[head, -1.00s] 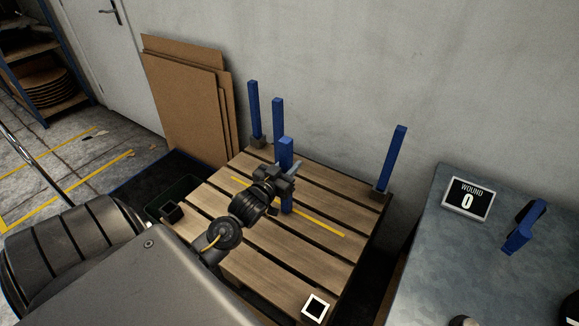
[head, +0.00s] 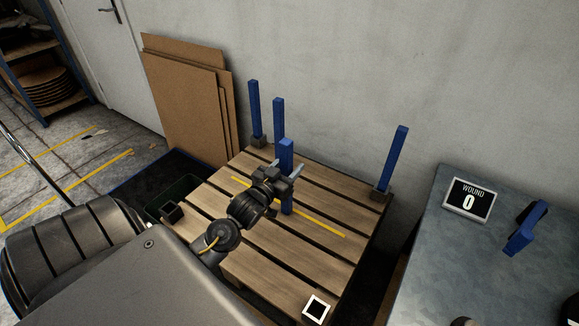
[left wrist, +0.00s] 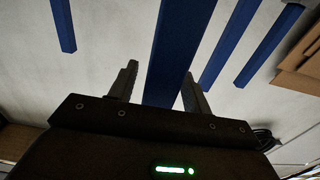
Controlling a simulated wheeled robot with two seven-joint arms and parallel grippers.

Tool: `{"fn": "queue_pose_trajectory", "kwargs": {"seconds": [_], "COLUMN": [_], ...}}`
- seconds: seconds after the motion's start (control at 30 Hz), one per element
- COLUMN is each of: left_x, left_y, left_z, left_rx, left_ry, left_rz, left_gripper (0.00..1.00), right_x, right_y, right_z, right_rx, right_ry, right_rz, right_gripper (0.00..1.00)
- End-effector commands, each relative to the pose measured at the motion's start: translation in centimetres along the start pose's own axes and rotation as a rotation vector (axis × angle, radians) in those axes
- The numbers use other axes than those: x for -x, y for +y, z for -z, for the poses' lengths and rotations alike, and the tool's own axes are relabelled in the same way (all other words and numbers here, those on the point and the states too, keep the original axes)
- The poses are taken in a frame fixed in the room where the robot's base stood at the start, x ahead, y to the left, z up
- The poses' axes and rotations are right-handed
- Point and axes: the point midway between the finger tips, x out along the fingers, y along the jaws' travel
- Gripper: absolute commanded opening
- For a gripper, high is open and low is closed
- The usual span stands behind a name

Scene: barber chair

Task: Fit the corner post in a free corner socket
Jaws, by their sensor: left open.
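A blue corner post (head: 287,150) stands upright on the middle of the wooden pallet (head: 222,200). My left gripper (head: 285,168) is open, its fingers either side of this post. The left wrist view shows the same post (left wrist: 172,50) between the spread fingers (left wrist: 160,78). Another blue post (head: 254,108) stands in the back left socket (head: 258,141), and one (head: 394,155) in the back right socket (head: 381,192). A further blue post (head: 278,118) stands behind the middle one, its foot hidden.
A grey bench (head: 430,250) at the right holds a "WOUND 0" sign (head: 468,199) and a blue and black tool (head: 525,230). Cardboard sheets (head: 185,105) lean on the wall behind the pallet. A dark bin (head: 180,190) sits at the pallet's left.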

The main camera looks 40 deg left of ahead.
Motion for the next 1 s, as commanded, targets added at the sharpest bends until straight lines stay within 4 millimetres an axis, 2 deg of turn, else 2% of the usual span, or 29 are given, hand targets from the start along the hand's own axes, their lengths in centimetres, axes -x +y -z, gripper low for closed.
{"fn": "queue_pose_trajectory", "kwargs": {"seconds": [0.3, 0.5, 0.7, 1.0], "left_x": [6.6, 9.9, 11.4, 11.7], "left_y": [0.0, 0.0, 0.0, -0.1], "left_z": [-0.3, -0.2, -0.1, -0.2], "left_rx": [0.001, 0.001, 0.0, 0.0], "left_ry": [-0.006, -0.005, -0.003, -0.011], "left_rz": [0.001, 0.0, 0.0, 0.005], "left_gripper": [0.49, 0.49, 0.49, 0.49], "right_x": [-0.1, 0.2, 0.4, 0.4], "right_y": [0.0, -0.1, -0.1, -0.2], "right_z": [0.2, 1.3, 1.7, 1.8], "right_rx": [0.0, -0.001, -0.002, -0.003], "right_ry": [-0.008, 0.008, 0.008, 0.01], "right_rz": [0.0, 0.001, 0.002, 0.003], "right_gripper": [0.36, 0.36, 0.36, 0.36]}}
